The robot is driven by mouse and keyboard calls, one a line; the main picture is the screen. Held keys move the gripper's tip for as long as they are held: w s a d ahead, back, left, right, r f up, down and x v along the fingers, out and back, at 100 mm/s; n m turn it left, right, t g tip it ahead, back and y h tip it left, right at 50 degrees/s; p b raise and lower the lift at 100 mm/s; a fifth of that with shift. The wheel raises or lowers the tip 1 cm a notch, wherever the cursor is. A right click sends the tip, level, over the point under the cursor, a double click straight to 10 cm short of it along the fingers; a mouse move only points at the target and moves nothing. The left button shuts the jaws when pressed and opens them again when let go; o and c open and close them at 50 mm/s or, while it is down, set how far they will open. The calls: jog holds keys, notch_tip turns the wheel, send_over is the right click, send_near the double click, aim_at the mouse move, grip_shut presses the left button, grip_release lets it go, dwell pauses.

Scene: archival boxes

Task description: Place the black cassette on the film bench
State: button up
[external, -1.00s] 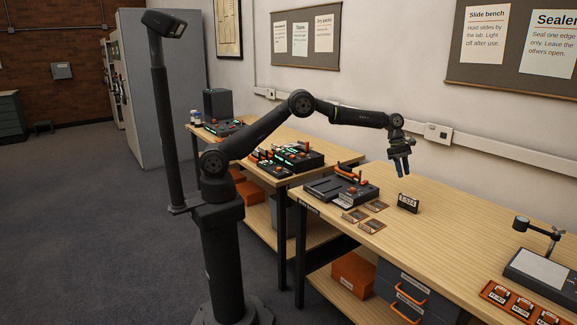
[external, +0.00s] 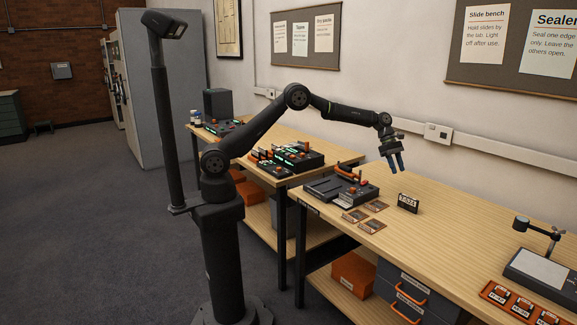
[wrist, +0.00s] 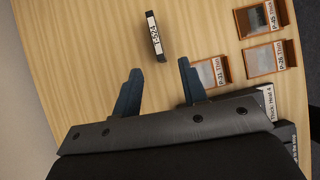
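The black cassette (external: 408,203) with a white label stands upright on the near wooden bench (external: 455,215). In the wrist view the cassette (wrist: 154,36) is a narrow dark block just beyond the fingertips. My gripper (external: 394,164) hangs above the bench, up and slightly left of the cassette. In the wrist view its blue fingers (wrist: 160,67) are spread apart with only bench top between them. It is open and empty, not touching the cassette. I cannot tell which bench is the film bench; the lettering on the bench edges is too small to read.
Several orange-framed slides (external: 375,206) lie left of the cassette, beside a dark sealer-like device (external: 340,190). A second bench behind holds black devices (external: 298,155). A lamp stand (external: 540,268) and orange tray (external: 510,298) are at right. The bench right of the cassette is clear.

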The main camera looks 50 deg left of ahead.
aim_at(407, 196)
jog(key=d+f, duration=0.1)
jog(key=f, duration=0.2)
jog(key=d+f+h, duration=0.1)
jog(key=d+f, duration=0.1)
jog(key=f, duration=0.1)
jog(key=d+f+h, duration=0.1)
jog(key=d+f, duration=0.1)
jog(key=f, duration=0.2)
jog(key=shift+w+d+f+t, duration=0.1)
jog(key=shift+w+d+t, duration=0.05)
jog(key=shift+t, duration=0.15)
jog(key=shift+x, duration=2.7)
jog(key=shift+d, duration=0.2)
jog(key=shift+r, duration=0.2)
grip_shut()
